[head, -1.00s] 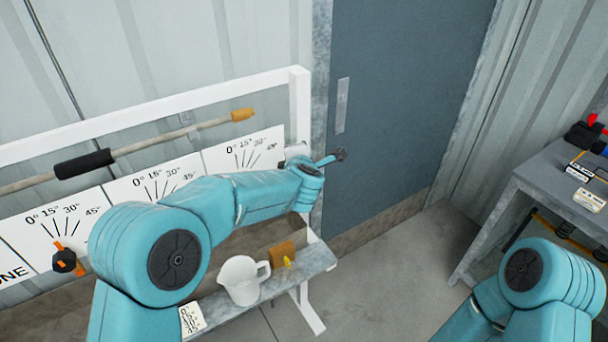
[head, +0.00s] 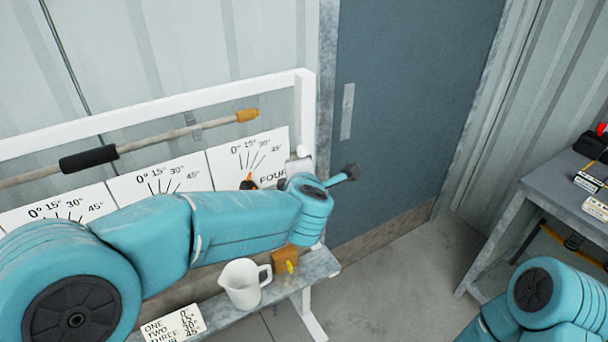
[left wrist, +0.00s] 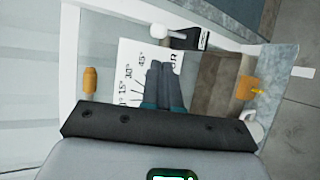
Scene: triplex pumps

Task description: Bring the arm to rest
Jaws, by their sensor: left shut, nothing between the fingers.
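My left gripper (left wrist: 165,85) shows in the left wrist view with its dark fingers together and nothing between them. Beyond the fingers is the white angle panel marked FOUR, which also shows in the head view (head: 240,152). The fingers cover part of that panel, and I cannot tell how far away it is. In the head view my left arm (head: 240,222) reaches across the front of the panel row, and I cannot clearly make out the fingers there. A small black and orange piece (head: 248,182) shows at panel FOUR above the arm. My right gripper is out of view.
A white jug (head: 241,284) and an orange-brown block (head: 284,258) stand on the grey shelf (head: 318,266) close below my left arm. A pole (head: 130,144) runs above the panels. A blue-grey door (head: 410,110) is behind. A grey table (head: 550,190) is at right.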

